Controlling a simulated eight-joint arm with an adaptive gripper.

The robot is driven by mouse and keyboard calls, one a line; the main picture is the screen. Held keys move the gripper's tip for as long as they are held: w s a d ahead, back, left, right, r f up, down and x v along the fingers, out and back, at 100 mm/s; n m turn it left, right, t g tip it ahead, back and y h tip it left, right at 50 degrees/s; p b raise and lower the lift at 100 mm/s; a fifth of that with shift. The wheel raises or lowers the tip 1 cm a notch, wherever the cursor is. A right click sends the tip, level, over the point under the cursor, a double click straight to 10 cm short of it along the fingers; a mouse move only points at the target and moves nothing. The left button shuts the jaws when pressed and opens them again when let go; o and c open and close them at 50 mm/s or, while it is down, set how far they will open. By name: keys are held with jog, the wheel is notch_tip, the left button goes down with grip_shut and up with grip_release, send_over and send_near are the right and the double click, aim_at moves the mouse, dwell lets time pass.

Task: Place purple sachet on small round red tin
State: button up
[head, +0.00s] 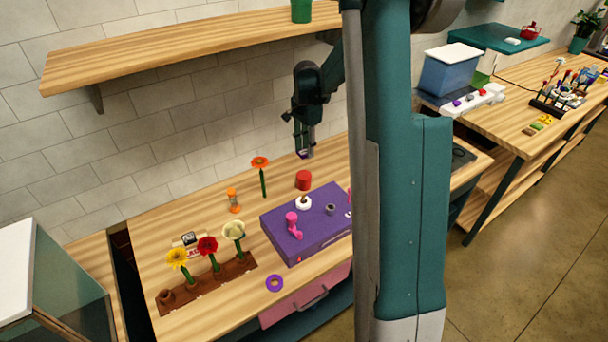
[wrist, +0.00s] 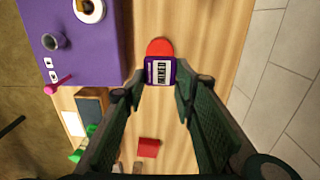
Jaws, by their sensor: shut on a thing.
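My gripper (head: 304,146) hangs over the back of the wooden table, pointing down. Its fingers (wrist: 160,80) are shut on the purple sachet (wrist: 160,70), which has a white printed label; only a small bit of the sachet (head: 303,154) shows in the head view. The small round red tin (head: 303,180) stands on the table below the gripper, beside the purple box. In the wrist view the tin (wrist: 160,46) is partly hidden behind the sachet. The sachet appears held above the tin, with a gap between them in the head view.
The purple box (head: 284,238) stands in front of the tin, with a pink figure (head: 293,226) and a white ring (head: 304,203) on top. An orange flower (head: 261,164) stands left of the tin. A brown flower holder (head: 222,286) is at the front left. A wooden shelf (head: 180,42) runs above.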

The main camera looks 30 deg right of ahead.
jog(key=shift+f, duration=0.1)
send_over(306, 174)
jog(key=shift+w+d+f, duration=0.1)
jog(key=shift+f, duration=2.95)
jog(key=shift+f, duration=0.1)
jog(key=shift+f+p, duration=0.35)
jog(key=shift+f, duration=1.4)
jog(key=shift+f, duration=0.2)
jog(key=o, duration=0.7)
jog(key=shift+r, duration=0.2)
jog(key=shift+r+b, duration=0.3)
jog(key=shift+r, duration=5.7)
